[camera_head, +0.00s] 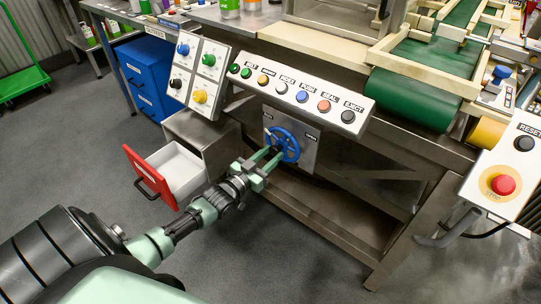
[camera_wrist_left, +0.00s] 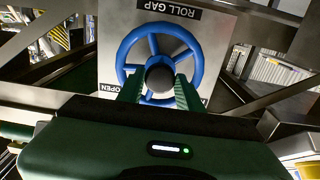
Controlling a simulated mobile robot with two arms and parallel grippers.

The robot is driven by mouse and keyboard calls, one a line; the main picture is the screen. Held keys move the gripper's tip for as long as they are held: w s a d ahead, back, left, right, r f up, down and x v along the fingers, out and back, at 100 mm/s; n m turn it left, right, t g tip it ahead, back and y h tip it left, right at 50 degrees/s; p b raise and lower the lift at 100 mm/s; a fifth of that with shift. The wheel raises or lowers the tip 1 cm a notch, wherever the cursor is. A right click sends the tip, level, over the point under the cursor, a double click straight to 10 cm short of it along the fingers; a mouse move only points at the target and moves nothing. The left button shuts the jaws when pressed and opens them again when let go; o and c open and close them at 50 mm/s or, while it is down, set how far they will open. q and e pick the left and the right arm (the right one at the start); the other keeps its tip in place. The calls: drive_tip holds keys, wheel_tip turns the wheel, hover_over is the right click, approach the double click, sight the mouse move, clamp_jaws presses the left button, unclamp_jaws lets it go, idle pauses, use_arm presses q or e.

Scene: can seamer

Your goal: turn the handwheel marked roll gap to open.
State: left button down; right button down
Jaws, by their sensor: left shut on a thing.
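The blue handwheel (camera_head: 285,145) sits on a grey metal plate (camera_head: 303,158) below the button panel. In the left wrist view the handwheel (camera_wrist_left: 124,62) shows as a blue ring with spokes and a dark round hub (camera_wrist_left: 160,75). A ROLL GAP label (camera_wrist_left: 170,9) is above it and an OPEN label (camera_wrist_left: 113,88) is at its lower left. My left gripper (camera_head: 266,160) reaches the wheel from the front. Its two green fingers (camera_wrist_left: 160,92) stand on either side of the hub area, shut on the handwheel. They hide the lower part of the wheel.
The sloped button panel (camera_head: 300,97) overhangs the wheel. An open drawer with a red front (camera_head: 148,178) is left of my left arm. A steel table leg (camera_head: 405,235) stands to the right. A red stop button (camera_head: 503,185) is at far right.

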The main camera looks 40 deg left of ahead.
use_arm(q)
drive_tip(key=shift+m, duration=0.4)
idle(0.5)
drive_tip(key=m+p, duration=0.1)
drive_tip(key=m, duration=0.1)
drive_tip(key=shift+m, duration=0.3)
drive_tip(key=m, duration=0.3)
drive_tip(key=shift+m+p, duration=0.3)
drive_tip(key=shift+p, duration=0.1)
drive_tip(key=m, duration=0.2)
drive_tip(key=shift+m, duration=0.4)
use_arm(e)
drive_tip(key=s+f, duration=0.4)
drive_tip(key=s, duration=0.1)
use_arm(q)
drive_tip(key=m, duration=0.3)
drive_tip(key=shift+f+m, duration=0.1)
drive_tip(key=shift+m, duration=0.2)
drive_tip(key=shift+m+b, duration=0.45)
drive_tip(key=shift+m, duration=0.55)
drive_tip(key=m+b, duration=0.3)
drive_tip(key=m, duration=0.4)
drive_tip(key=shift+m, duration=0.9)
use_arm(e)
drive_tip(key=w+r, duration=0.9)
drive_tip(key=r, duration=0.2)
drive_tip(key=shift+w+a+r+t, duration=0.15)
drive_tip(key=shift+a+r+t, duration=0.15)
drive_tip(key=shift+r, duration=0.05)
